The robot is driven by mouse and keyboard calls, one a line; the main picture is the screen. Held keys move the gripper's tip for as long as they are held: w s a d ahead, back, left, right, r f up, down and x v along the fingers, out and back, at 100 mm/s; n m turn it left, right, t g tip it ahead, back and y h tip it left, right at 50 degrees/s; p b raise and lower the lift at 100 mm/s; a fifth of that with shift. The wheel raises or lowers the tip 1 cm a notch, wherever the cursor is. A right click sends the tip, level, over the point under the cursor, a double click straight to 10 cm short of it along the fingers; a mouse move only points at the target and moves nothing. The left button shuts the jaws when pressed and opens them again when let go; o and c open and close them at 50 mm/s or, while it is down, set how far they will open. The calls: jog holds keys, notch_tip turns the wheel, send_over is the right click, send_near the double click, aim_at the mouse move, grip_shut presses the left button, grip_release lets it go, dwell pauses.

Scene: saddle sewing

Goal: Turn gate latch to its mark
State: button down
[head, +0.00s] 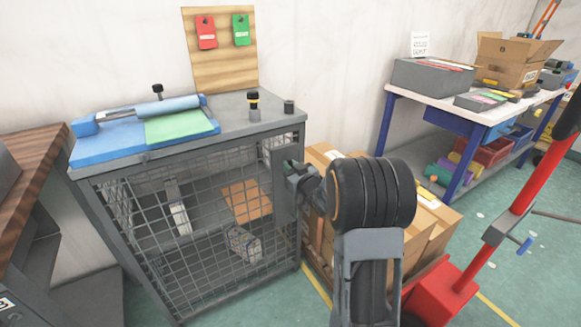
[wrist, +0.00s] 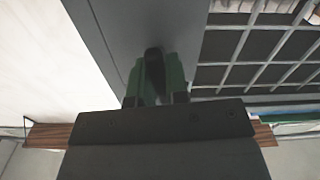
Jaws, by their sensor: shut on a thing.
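The gate latch (wrist: 153,58) shows in the wrist view as a small dark rounded piece between my green-padded fingers. It sits on a grey plate (wrist: 130,25) beside the wire mesh. In the head view, my gripper (head: 289,166) is at the grey plate on the right front edge of the mesh cage (head: 190,215). My gripper is shut on the latch, and it also shows in the wrist view (wrist: 158,75). The latch is mostly hidden by the fingers. No mark for it can be made out.
The cage top (head: 228,115) holds a blue and green pad (head: 145,135), a roller and small black knobs. Cardboard boxes (head: 425,220) stand right of the cage, behind my arm. A red hand truck (head: 490,230) stands at the right. A wooden bench (head: 35,160) is at the left.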

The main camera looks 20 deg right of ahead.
jog(key=shift+m, duration=0.5)
jog(key=c, duration=1.1)
grip_release()
jog(key=s, duration=0.4)
jog(key=s+d+p, duration=0.1)
jog(key=s, duration=0.4)
jog(key=s+p, duration=0.1)
jog(key=s, duration=0.3)
jog(key=shift+s+d, duration=0.25)
jog(key=shift+s, duration=0.1)
